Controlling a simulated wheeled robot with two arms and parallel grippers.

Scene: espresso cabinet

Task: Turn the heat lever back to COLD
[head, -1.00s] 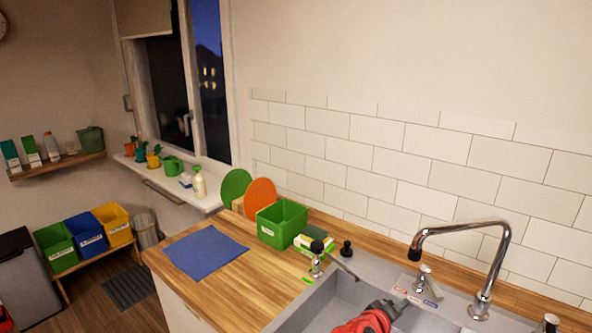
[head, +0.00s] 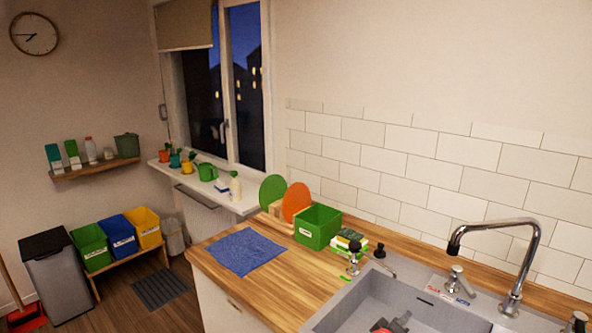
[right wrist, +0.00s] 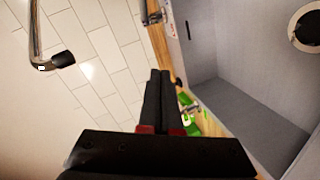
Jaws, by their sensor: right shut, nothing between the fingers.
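The heat lever (head: 456,277) is a small chrome lever on the sink's back rim, left of the tap. A label plate (head: 447,290) with red and blue marks lies at its base; the lettering is too small to read, and I cannot tell which mark the lever points to. My right gripper (head: 397,323) shows only in part at the bottom edge of the head view, over the sink and apart from the lever. In the right wrist view its black fingers (right wrist: 160,75) are together and empty. My left gripper is not in view.
The chrome tap (head: 515,265) arches over the grey sink (head: 375,305). A soap pump (head: 354,257), a black-knobbed fitting (head: 379,252), sponges (head: 347,241) and a green box (head: 318,227) stand left of the lever. A blue cloth (head: 237,251) lies on the worktop.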

